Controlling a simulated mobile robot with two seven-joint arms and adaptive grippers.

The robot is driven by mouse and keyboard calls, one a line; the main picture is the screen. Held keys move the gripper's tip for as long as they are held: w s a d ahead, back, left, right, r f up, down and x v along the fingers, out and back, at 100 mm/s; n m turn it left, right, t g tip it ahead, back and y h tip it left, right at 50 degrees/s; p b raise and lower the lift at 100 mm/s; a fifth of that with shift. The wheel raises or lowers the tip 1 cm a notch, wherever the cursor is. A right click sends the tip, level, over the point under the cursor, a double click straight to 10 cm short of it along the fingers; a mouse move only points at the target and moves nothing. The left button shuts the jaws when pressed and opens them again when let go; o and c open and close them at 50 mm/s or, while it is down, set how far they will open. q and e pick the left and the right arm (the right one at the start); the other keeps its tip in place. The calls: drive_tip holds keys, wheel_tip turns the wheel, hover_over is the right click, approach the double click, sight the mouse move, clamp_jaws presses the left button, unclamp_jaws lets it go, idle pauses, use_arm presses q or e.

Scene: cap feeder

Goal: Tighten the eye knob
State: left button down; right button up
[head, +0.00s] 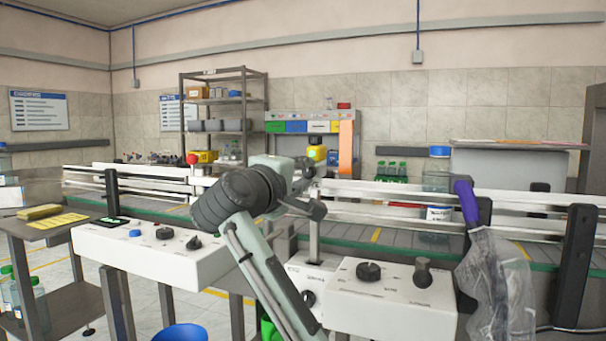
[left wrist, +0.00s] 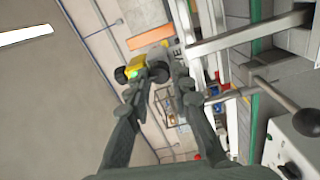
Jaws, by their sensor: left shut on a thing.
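The photo eye, a small yellow body with a green light (head: 317,153), stands above the conveyor's rail in the middle of the head view. In the left wrist view the yellow eye (left wrist: 137,66) shows just past my fingertips, with black round parts on it. The eye knob (left wrist: 158,73) looks to be the black round part at the fingertips. My left gripper (left wrist: 161,82) is shut on it, partly hiding it. In the head view my left arm hides much of this gripper (head: 306,182). My right gripper is not in view.
The conveyor's rails (head: 390,190) run across behind the white control boxes (head: 130,252). A dark lever with a round end (left wrist: 300,117) is at the right of the left wrist view. A purple-topped plastic bag (head: 495,280) hangs at the right.

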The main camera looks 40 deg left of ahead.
use_arm(q)
drive_tip(key=shift+n, duration=0.9)
drive_tip(key=c, duration=1.3)
unclamp_jaws()
